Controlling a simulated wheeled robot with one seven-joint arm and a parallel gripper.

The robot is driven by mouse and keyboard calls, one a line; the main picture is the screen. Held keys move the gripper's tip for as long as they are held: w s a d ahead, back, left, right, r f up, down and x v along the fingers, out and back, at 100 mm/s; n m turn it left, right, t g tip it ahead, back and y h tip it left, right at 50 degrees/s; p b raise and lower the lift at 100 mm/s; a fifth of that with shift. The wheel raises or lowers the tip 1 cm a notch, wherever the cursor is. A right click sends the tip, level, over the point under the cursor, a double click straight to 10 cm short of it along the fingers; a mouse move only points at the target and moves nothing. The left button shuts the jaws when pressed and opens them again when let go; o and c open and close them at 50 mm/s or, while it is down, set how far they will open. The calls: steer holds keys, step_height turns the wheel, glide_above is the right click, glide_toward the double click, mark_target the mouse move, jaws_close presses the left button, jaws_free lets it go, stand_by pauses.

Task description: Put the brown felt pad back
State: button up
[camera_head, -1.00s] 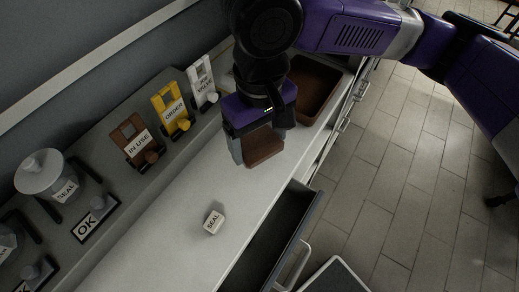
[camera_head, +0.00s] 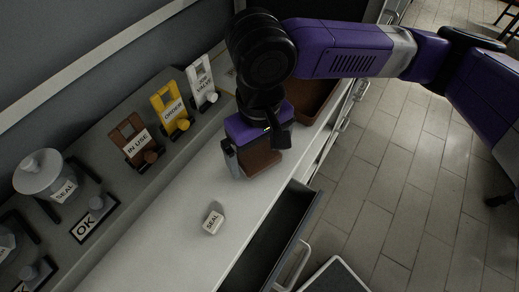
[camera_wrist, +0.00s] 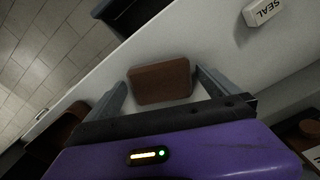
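The brown felt pad (camera_head: 262,160) is a flat brown block. It sits between the fingers of my gripper (camera_head: 256,160), above the white counter in the head view. In the wrist view the pad (camera_wrist: 160,81) spans the space between the two fingertips of my gripper (camera_wrist: 162,82), with its broad face and one edge showing. The fingers stand at its two ends, and it moves along with them. In the head view the arm partly hides the pad. Whether its underside touches the counter cannot be told.
A white SEAL block (camera_head: 213,222) lies on the counter (camera_head: 185,225). An open drawer (camera_head: 282,225) juts out at the front. A brown tray (camera_head: 315,100) is behind my gripper. IN USE (camera_head: 135,140), ORDER (camera_head: 168,108) and JOB VALVE (camera_head: 201,84) tags stand on the ledge.

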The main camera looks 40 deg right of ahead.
mark_target(259, 155)
step_height(259, 155, up, 12)
steer(key=shift+r, duration=0.2)
stand_by(0.5)
stand_by(0.4)
